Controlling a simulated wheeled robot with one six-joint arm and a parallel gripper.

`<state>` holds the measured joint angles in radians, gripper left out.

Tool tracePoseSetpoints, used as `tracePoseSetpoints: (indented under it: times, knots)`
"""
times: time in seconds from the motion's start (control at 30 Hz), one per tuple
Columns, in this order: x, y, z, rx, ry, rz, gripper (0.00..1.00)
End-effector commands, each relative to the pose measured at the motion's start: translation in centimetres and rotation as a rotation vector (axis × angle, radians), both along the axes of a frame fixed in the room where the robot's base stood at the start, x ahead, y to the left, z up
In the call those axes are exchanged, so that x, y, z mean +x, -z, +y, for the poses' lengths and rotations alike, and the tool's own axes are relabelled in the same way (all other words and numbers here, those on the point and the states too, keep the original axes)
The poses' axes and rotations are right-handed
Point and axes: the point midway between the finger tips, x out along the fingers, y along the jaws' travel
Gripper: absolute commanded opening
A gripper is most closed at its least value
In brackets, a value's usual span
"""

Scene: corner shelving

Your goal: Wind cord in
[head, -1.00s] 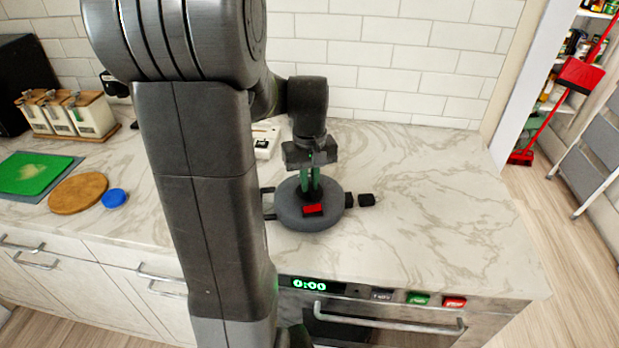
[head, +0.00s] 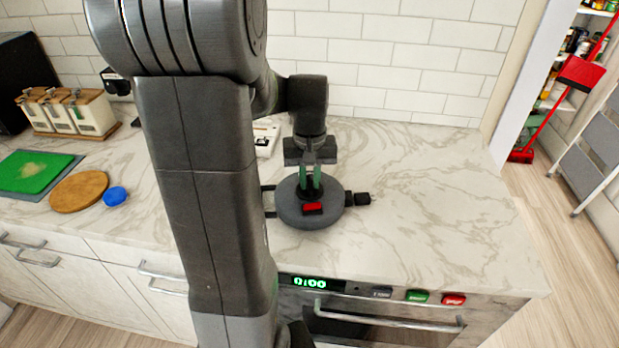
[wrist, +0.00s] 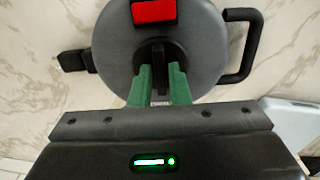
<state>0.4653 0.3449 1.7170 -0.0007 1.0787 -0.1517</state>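The cord reel (head: 292,217) is a round grey drum lying flat on the counter, with a red patch (head: 313,208) on its top and a black side handle (head: 268,197). It also fills the top of the wrist view (wrist: 205,45). A black plug (head: 363,199) sits right against the black outlet on the reel's right side; no length of cord shows. My gripper (head: 310,190) points down over the reel's middle.
A white device (head: 266,138) stands behind the reel, partly hidden by my arm. A blue lid (head: 115,196), a round wooden board (head: 78,191) and a green board (head: 32,172) lie at left. The counter right of the reel is clear.

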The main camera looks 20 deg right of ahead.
Motion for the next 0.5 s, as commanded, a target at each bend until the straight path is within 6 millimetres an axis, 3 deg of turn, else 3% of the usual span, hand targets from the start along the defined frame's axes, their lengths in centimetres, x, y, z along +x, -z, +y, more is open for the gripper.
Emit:
tracePoseSetpoints:
  times: [0.07,0.37,0.5]
  knots:
    - [0.0,0.0,0.0,0.0,0.0,0.0,0.32]
    - [0.0,-0.1,0.0,0.0,-0.001,0.0,0.33]
    - [0.1,-1.3,0.0,-0.001,-0.001,-0.004,0.33]
